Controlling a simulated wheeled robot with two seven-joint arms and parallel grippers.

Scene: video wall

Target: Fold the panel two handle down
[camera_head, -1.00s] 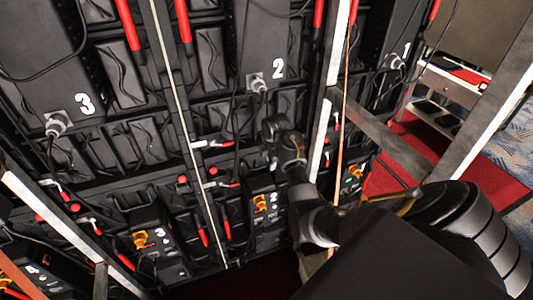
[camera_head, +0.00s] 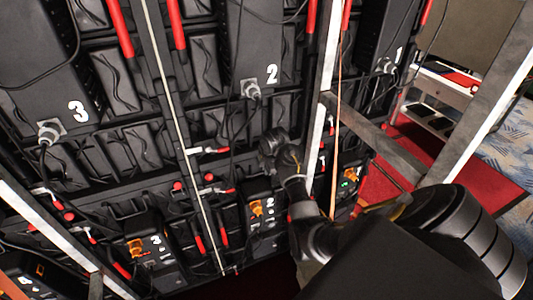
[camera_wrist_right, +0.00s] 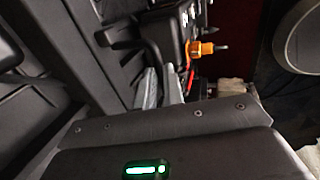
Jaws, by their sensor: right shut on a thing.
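Panel two carries a white number 2 on its dark housing (camera_head: 271,75), upper middle in the head view. A lower unit (camera_head: 257,208), also marked 2, has an orange connector. A red handle (camera_head: 222,190) on a pale latch sits between them. My right gripper (camera_head: 268,150) reaches up from the lower right, in front of panel two. My left gripper is not in view.
Panel three (camera_head: 78,112) and panel one (camera_head: 398,53) flank panel two. Pale metal uprights and a grey diagonal bar (camera_head: 370,132) stand around my right arm. Loose cables hang across the panels. A cart (camera_head: 445,95) stands on red carpet at right.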

